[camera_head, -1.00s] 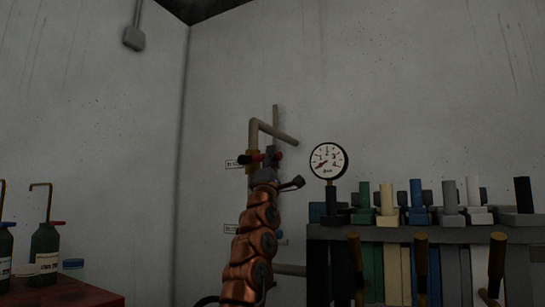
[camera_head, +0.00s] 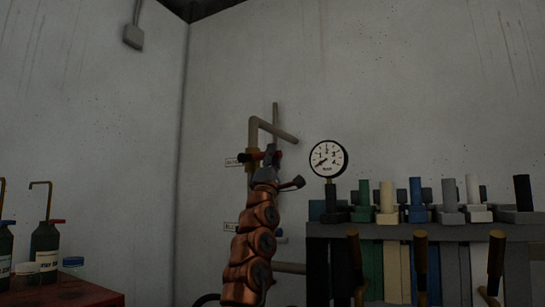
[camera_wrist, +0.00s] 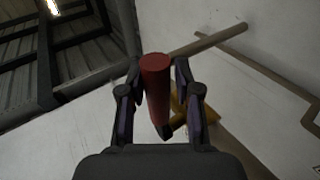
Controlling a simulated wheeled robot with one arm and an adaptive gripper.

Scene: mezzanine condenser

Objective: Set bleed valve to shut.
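Two pipe valves are on the wall in the head view, each beside a small label too small to read surely, so I cannot tell which is the bleed valve. The upper valve has a red handle (camera_head: 246,160), partly hidden by my gripper (camera_head: 268,158). The lower valve, by the lower label (camera_head: 231,227), is mostly behind my arm. In the wrist view a red bar handle (camera_wrist: 156,85) stands between the fingers of my gripper (camera_wrist: 158,70), with a narrow gap on each side. A brass valve body (camera_wrist: 180,105) shows behind it.
A round gauge (camera_head: 328,159) is right of the valves, its needle pointing lower left. A rack (camera_head: 400,232) with several coloured blocks stands at right. A red table (camera_head: 70,292) with bottles (camera_head: 45,243) is at left. Grey pipe (camera_head: 275,130) runs above the valve.

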